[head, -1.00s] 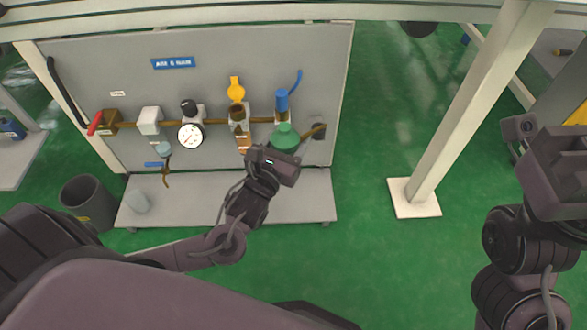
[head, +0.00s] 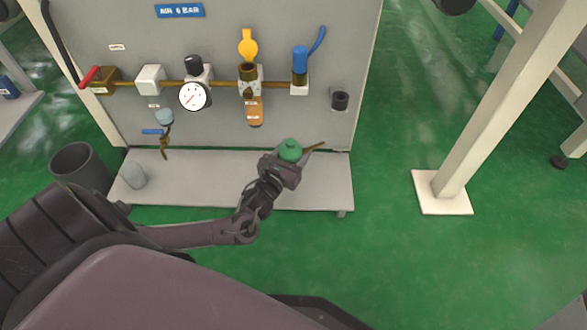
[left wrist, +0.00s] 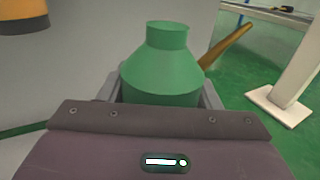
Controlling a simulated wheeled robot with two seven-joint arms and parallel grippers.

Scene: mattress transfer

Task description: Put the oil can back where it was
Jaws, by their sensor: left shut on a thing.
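The oil can (head: 290,150) is green with a brown spout pointing right. It is upright in my left gripper (head: 284,163), above or at the right part of the grey shelf (head: 215,180) at the foot of the panel. I cannot tell whether its base touches the shelf. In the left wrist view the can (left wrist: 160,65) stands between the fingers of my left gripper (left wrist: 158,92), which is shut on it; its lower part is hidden. My right gripper is out of view now.
The grey panel (head: 320,50) carries a brown pipe, a gauge (head: 193,96), valves and a small black fitting (head: 340,100). A clear cup (head: 133,176) stands on the shelf's left end, beside a dark bin (head: 80,168). A white post (head: 500,100) stands right. Green floor between is clear.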

